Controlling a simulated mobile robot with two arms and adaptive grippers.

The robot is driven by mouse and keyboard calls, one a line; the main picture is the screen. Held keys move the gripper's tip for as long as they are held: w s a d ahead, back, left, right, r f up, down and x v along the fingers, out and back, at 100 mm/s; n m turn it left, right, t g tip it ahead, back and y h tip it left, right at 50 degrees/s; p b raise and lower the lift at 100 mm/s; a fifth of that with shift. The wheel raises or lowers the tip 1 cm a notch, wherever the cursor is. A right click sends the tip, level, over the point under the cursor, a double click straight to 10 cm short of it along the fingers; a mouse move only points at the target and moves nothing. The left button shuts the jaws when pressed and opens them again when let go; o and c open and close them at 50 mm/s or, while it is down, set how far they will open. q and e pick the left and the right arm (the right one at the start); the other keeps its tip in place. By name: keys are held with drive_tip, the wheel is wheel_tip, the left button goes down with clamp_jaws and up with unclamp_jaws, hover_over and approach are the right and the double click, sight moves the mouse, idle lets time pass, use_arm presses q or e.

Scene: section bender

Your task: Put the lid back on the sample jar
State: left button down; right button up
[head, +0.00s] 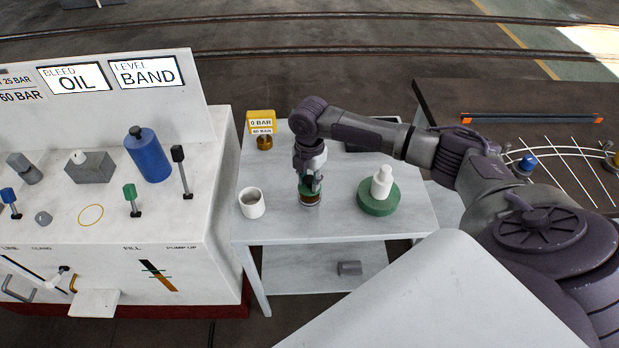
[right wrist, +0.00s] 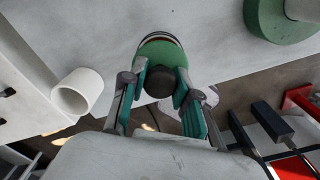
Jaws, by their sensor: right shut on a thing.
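My right gripper (head: 311,182) points down over the small white table and is shut on the dark knob (right wrist: 160,82) of the green lid (right wrist: 163,50). The sample jar (head: 310,200) is a small jar with brownish contents, standing upright on the table directly under the gripper. The green lid is at the jar's mouth; I cannot tell whether it is fully seated or just above the rim. The fingers hide part of lid and jar in the head view. My left gripper is not in view.
A white cup (head: 252,207) stands left of the jar. The white bender console (head: 225,150) borders the table's left side. The front of the tabletop is clear.

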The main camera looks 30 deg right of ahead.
drive_tip(key=shift+f+p, duration=0.1)
drive_tip(key=shift+p, duration=0.55)
idle(1.1)
drive_tip(key=shift+f, duration=0.5)
idle(0.9)
drive_tip(key=o, duration=0.6)
drive_tip(key=o, duration=1)
drive_tip(key=shift+r, duration=0.15)
drive_tip(key=shift+r+p, duration=3.4)
drive_tip(key=shift+p, duration=0.15)
